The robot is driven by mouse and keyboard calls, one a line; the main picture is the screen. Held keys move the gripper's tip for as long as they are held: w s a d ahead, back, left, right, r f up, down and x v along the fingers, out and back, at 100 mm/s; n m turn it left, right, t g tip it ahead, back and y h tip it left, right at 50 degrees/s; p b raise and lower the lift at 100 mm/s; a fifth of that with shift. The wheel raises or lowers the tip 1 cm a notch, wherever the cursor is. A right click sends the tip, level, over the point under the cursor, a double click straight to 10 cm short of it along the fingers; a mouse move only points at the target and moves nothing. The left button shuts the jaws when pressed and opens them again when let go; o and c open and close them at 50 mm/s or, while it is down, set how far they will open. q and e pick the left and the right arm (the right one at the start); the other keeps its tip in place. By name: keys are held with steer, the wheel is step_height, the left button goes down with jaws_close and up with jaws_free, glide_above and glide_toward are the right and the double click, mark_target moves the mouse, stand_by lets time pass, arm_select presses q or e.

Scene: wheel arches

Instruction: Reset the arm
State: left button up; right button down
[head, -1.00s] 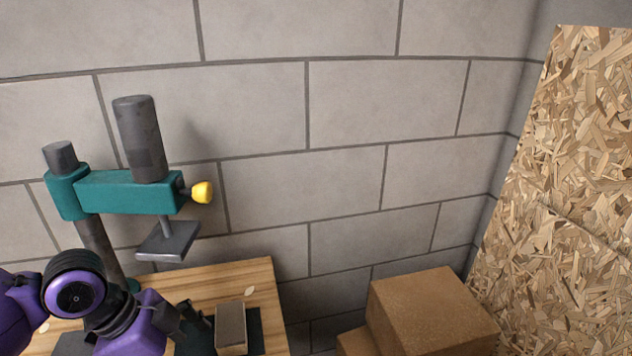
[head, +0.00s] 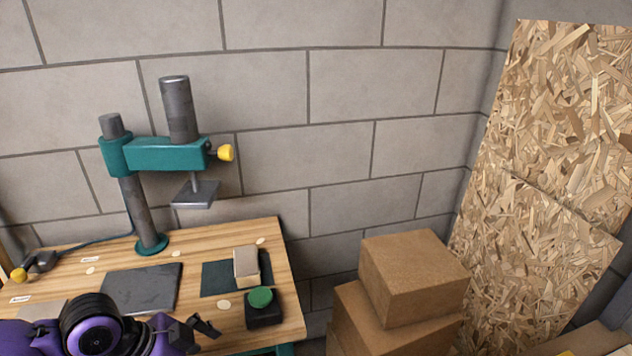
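My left arm, purple and black, comes in at the lower left of the head view over the front of the wooden workbench (head: 210,240). My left gripper (head: 208,328) is a small dark shape at its end, left of a black box with a green button (head: 262,298). Its fingers look spread apart with nothing between them. A tan and brown block (head: 246,266) lies on a dark mat (head: 216,280), beyond the gripper and apart from it. My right gripper is out of view.
A teal press (head: 160,154) with a yellow knob stands at the back of the bench. A dark slate plate (head: 140,288) lies in front of it. Stacked cardboard boxes (head: 412,275) stand right of the bench, and a chipboard sheet (head: 540,170) leans at the far right.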

arm_select(q)
steer(key=s+d+f+n+t+y+p, duration=0.1)
steer(key=s+f+n+t+p, duration=0.35)
steer(key=s+f+n, duration=0.75)
steer(key=s+a+f+t+y, duration=0.1)
steer(key=s+f+y, duration=0.2)
steer(key=s, duration=0.5)
steer(key=shift+s+a+f+n+t+y+p, duration=0.2)
steer(key=shift+f+n+t+y+p, duration=0.2)
steer(key=shift+f, duration=0.45)
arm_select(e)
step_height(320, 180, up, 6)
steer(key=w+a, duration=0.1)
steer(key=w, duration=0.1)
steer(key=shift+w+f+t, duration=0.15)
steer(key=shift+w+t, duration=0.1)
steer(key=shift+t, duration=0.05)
